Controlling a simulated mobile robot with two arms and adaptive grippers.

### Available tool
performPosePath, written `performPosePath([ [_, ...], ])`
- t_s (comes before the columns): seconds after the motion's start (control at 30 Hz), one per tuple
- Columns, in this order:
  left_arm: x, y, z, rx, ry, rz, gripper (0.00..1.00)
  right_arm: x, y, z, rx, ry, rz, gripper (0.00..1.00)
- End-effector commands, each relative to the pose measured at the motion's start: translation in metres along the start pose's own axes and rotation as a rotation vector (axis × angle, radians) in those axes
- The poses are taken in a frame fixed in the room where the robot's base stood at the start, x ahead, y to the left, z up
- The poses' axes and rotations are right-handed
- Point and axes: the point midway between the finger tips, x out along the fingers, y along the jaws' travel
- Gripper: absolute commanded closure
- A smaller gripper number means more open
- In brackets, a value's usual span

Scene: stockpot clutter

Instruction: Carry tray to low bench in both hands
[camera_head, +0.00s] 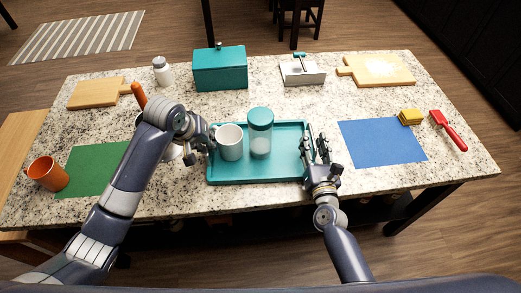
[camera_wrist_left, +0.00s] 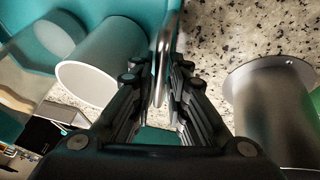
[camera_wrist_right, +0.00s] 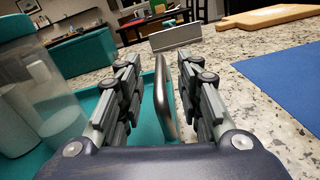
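The teal tray (camera_head: 270,176) lies on the granite counter, with a metal handle at each end. A white mug (camera_head: 230,143) and a clear jar with a teal lid (camera_head: 260,133) stand upright on it. My left gripper (camera_head: 203,141) is at the tray's left end. In the left wrist view its fingers (camera_wrist_left: 162,85) flank the metal handle (camera_wrist_left: 165,60) closely; whether they press on it is unclear. My right gripper (camera_head: 316,152) is at the right end. In the right wrist view its open fingers (camera_wrist_right: 165,85) straddle the right handle (camera_wrist_right: 162,98) with gaps showing.
A wooden bench (camera_head: 20,150) stands at the counter's left end. Around the tray lie a green mat (camera_head: 88,170), an orange mug (camera_head: 47,174), a blue mat (camera_head: 382,141), a teal box (camera_head: 219,70) and cutting boards. A metal container (camera_wrist_left: 275,100) stands close beside my left gripper.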

Motion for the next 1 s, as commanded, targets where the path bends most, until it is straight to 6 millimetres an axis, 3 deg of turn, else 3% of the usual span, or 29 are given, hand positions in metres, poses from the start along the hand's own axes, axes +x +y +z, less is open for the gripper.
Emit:
performPosePath([
  [0.13, 0.000, 0.000, 0.000, 0.000, -0.001, 0.000, 0.85, 0.000, 0.000, 0.000, 0.000, 0.000, 0.000, 0.67],
  [0.2, 0.000, 0.000, 0.000, 0.000, -0.001, 0.000, 1.00, 0.000, 0.000, 0.000, 0.000, -0.001, 0.000, 0.83],
  [0.3, 0.000, 0.000, 0.000, 0.000, -0.001, 0.000, 1.00, 0.000, 0.000, 0.000, 0.000, -0.001, 0.000, 1.00],
  [1.0, -0.010, 0.004, -0.004, 0.001, 0.001, 0.005, 1.00, 0.000, 0.004, 0.011, 0.005, -0.002, 0.002, 1.00],
])
